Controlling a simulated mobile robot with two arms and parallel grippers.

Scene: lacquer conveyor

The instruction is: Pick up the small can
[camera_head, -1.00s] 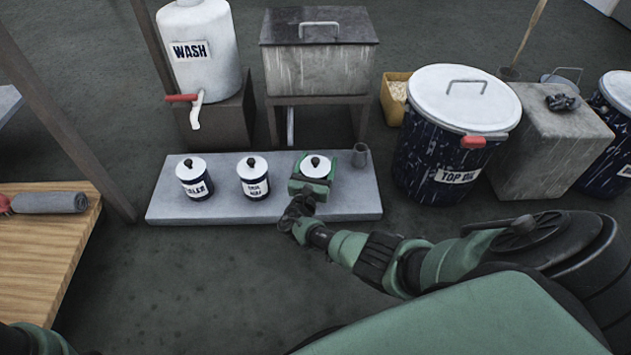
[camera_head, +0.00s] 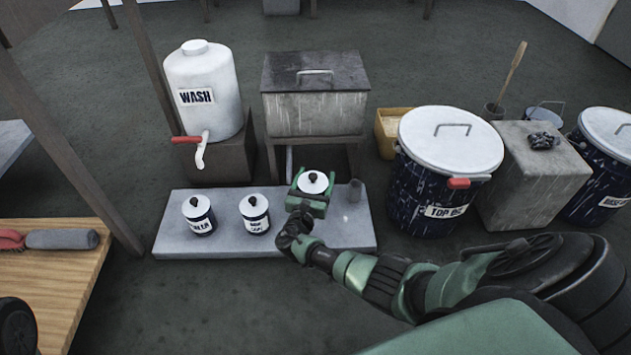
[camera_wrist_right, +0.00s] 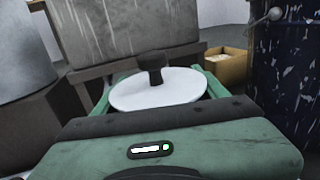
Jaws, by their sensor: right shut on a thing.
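The small can (camera_head: 313,182) has a white lid with a dark knob. It is held in my right gripper (camera_head: 309,196), whose green jaws are shut around its sides, and it appears raised above the grey slab (camera_head: 232,247). The can's body and label are mostly hidden by the gripper. In the right wrist view the can's white lid (camera_wrist_right: 158,92) sits level between the jaws. Two similar small cans, the left one (camera_head: 199,214) and the middle one (camera_head: 255,214), stand upright on the slab. My left gripper is not in view.
Behind are a white WASH tank (camera_head: 205,90) and a grey lidded box (camera_head: 315,95) on a stand. A large dark drum (camera_head: 440,195) stands at right. A wooden table (camera_head: 60,270) is at left.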

